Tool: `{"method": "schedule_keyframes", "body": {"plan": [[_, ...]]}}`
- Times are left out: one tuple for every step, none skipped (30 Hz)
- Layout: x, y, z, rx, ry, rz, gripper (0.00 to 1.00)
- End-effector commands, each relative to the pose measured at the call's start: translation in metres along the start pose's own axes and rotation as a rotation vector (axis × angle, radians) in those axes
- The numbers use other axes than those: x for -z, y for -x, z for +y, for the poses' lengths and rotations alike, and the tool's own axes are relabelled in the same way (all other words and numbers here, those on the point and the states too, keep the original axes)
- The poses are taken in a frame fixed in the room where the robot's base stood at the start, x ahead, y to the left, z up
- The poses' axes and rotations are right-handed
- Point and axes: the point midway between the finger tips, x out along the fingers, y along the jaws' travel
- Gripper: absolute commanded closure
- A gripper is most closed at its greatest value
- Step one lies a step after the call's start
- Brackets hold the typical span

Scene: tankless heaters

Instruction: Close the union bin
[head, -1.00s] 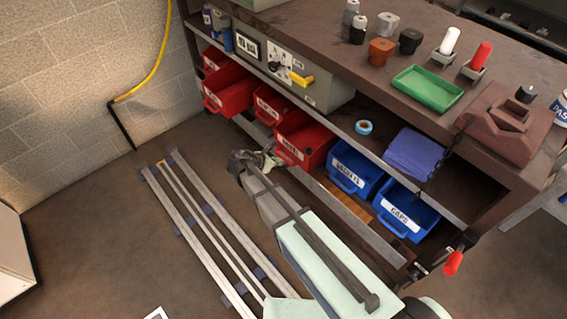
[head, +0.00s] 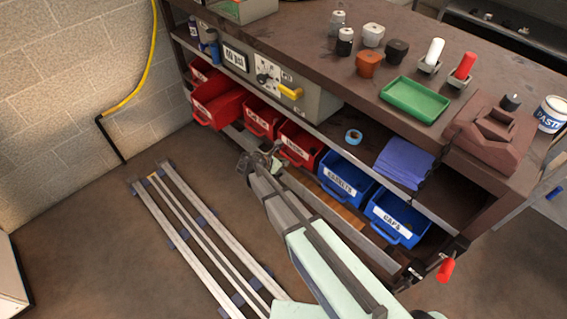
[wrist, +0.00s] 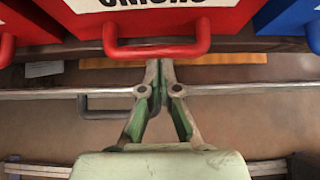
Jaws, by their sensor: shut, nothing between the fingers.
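The union bin (head: 301,142) is red with a white label, the rightmost red bin on the lower shelf, beside the blue gaskets bin. In the wrist view its front (wrist: 232,19) fills the top, with the label "UNIONS" cut off by the frame edge. Its red loop handle (wrist: 157,50) hangs below the label. My gripper (head: 262,158) is in front of this bin. In the wrist view my gripper (wrist: 159,64) is shut and empty, its fingertips at the lower edge of the handle; I cannot tell whether they touch it.
The blue gaskets bin (head: 342,179) and caps bin (head: 396,216) stand to the right. Another red bin (head: 262,116) is to the left, and a farther red bin (head: 217,104) juts out. A metal rail (wrist: 60,93) runs below the bins. Floor rails lie at left.

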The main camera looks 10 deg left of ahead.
Motion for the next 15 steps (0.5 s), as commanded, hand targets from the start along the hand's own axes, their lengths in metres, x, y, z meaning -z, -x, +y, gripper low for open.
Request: {"method": "schedule_keyframes", "body": {"plan": [[-0.007, -0.002, 0.001, 0.0, 0.001, -0.016, 1.0], [-0.007, -0.001, 0.001, 0.0, 0.001, -0.015, 1.0], [-0.006, 0.0, 0.001, 0.0, 0.001, -0.015, 1.0], [-0.005, 0.001, 0.001, 0.0, 0.001, -0.015, 1.0], [-0.003, 0.002, 0.001, 0.001, 0.001, -0.015, 1.0], [0.0, 0.004, 0.0, 0.001, 0.001, -0.014, 1.0], [0.003, 0.006, 0.0, 0.001, 0.001, -0.013, 1.0], [0.006, 0.009, -0.001, 0.002, 0.001, -0.012, 1.0], [0.011, 0.012, -0.001, 0.002, 0.001, -0.01, 1.0], [0.015, 0.015, -0.002, 0.004, 0.0, -0.008, 1.0], [0.019, 0.018, -0.003, 0.005, -0.001, -0.007, 1.0], [0.025, 0.022, -0.003, 0.006, -0.002, -0.004, 1.0], [0.027, 0.028, -0.004, 0.005, -0.004, -0.004, 1.0], [0.026, 0.036, -0.004, 0.004, -0.005, -0.004, 1.0], [0.026, 0.044, -0.004, 0.005, -0.005, -0.004, 1.0]]}}
